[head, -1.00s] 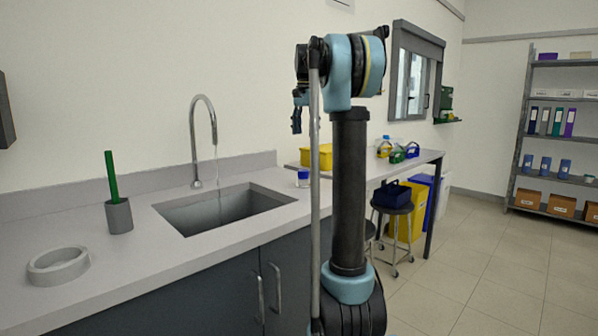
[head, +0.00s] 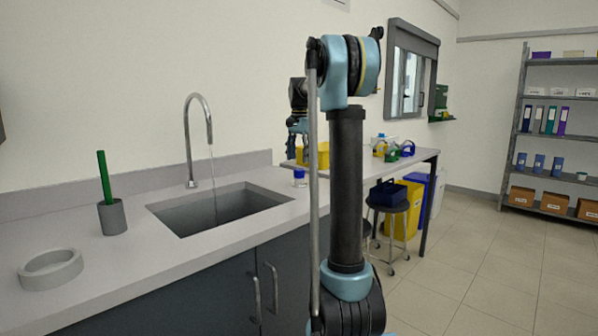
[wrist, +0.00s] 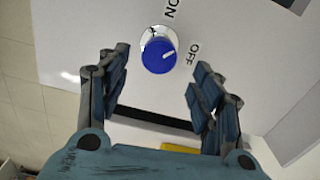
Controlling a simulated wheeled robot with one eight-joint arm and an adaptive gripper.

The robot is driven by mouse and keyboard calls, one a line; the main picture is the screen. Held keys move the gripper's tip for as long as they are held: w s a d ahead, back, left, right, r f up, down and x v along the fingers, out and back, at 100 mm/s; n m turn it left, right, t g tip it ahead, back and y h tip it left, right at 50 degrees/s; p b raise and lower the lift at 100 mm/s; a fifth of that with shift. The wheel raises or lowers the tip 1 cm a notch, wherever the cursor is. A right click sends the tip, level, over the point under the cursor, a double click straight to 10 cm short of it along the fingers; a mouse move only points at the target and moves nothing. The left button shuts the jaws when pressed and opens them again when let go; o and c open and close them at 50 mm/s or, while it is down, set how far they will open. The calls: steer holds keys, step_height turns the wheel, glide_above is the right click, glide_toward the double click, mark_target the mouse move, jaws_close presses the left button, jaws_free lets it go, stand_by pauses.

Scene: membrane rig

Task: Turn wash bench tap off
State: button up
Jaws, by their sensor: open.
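The wash bench tap (head: 188,140) is a tall curved metal spout over the sink (head: 225,207). A thin stream of water falls from it into the basin. In the wrist view a round blue knob (wrist: 159,55) sits on a pale panel (wrist: 90,20) lettered ON and OFF. A white line on the knob points roughly toward the OFF side. My gripper (wrist: 157,88) is open and empty, its fingers on either side below the knob and apart from it. In the head view my gripper (head: 298,145) is beyond my arm column, partly hidden.
A yellow bin (head: 318,155) is behind my gripper. Stools and a dark blue box (head: 388,193) are right of the counter. The floor at right is clear.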

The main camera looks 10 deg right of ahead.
mark_target(299, 173)
steer(key=shift+f, duration=2.8)
steer(key=c, duration=1.1)
